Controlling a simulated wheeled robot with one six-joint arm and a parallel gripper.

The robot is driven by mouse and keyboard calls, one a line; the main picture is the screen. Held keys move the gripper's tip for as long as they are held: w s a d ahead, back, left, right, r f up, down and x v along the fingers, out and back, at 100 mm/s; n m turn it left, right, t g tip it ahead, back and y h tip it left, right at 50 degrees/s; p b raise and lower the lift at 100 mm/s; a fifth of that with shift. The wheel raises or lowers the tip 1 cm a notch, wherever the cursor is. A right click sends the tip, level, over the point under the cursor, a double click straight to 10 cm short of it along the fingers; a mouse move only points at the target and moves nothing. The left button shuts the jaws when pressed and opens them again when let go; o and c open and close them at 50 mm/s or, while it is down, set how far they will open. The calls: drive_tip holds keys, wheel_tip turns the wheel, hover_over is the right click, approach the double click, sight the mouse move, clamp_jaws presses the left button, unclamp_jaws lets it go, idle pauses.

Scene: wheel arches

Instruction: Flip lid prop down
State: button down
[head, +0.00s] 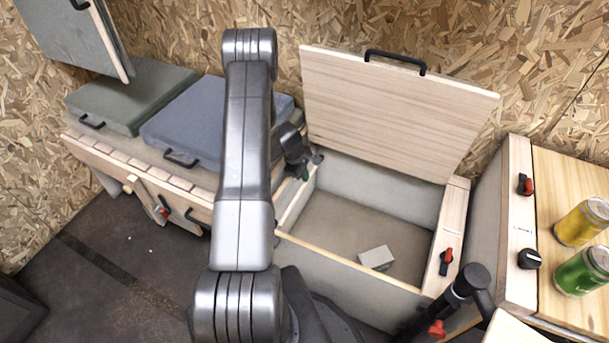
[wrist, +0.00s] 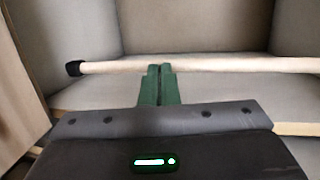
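The pale wooden lid (head: 395,110) stands raised above the open box (head: 340,262), leaning towards the back wall, with a black handle at its top edge. In the wrist view a round wooden prop rod (wrist: 215,66) with a black end cap (wrist: 74,68) runs across the picture. My gripper (head: 304,174) is at the box's left side, mostly hidden behind my arm. In the wrist view its green fingers (wrist: 160,69) are together, with no object visible between them. Their tips overlap the rod; I cannot tell whether they touch it. The rod is not clear in the head view.
A small pale block (head: 376,258) lies in the box. Grey-blue (head: 185,130) and green (head: 130,95) cushioned lids lie shut at left. A counter at right holds a yellow can (head: 582,222) and a green can (head: 582,272). A red-and-black latch (head: 447,260) sits on the box's right rim.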

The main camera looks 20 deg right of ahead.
drive_tip(key=shift+s+a+f, duration=0.1)
drive_tip(key=shift+s+f, duration=0.05)
drive_tip(key=shift+f, duration=0.25)
drive_tip(key=w+d+p+v, duration=0.2)
drive_tip(key=p+v, duration=0.2)
drive_tip(key=v, duration=1)
drive_tip(key=shift+d+r, duration=0.2)
drive_tip(key=shift+r, duration=0.3)
drive_tip(key=shift+w, duration=0.1)
drive_tip(key=s+f+b, duration=0.1)
drive_tip(key=f, duration=0.2)
drive_tip(key=s+f+b, duration=0.1)
drive_tip(key=f, duration=0.2)
drive_tip(key=s+f+b, duration=0.1)
drive_tip(key=f, duration=0.2)
drive_tip(key=shift+s+d+f+b, duration=0.1)
drive_tip(key=shift+d+b, duration=0.15)
drive_tip(key=shift+b, duration=0.1)
drive_tip(key=shift+s+a+r+t+h+b, duration=0.15)
drive_tip(key=shift+r+t+h+b, duration=0.1)
drive_tip(key=shift+r+b, duration=0.25)
drive_tip(key=shift+s+a+r+t+h+b, duration=0.15)
drive_tip(key=shift+r+h+b, duration=0.1)
drive_tip(key=shift+b, duration=0.3)
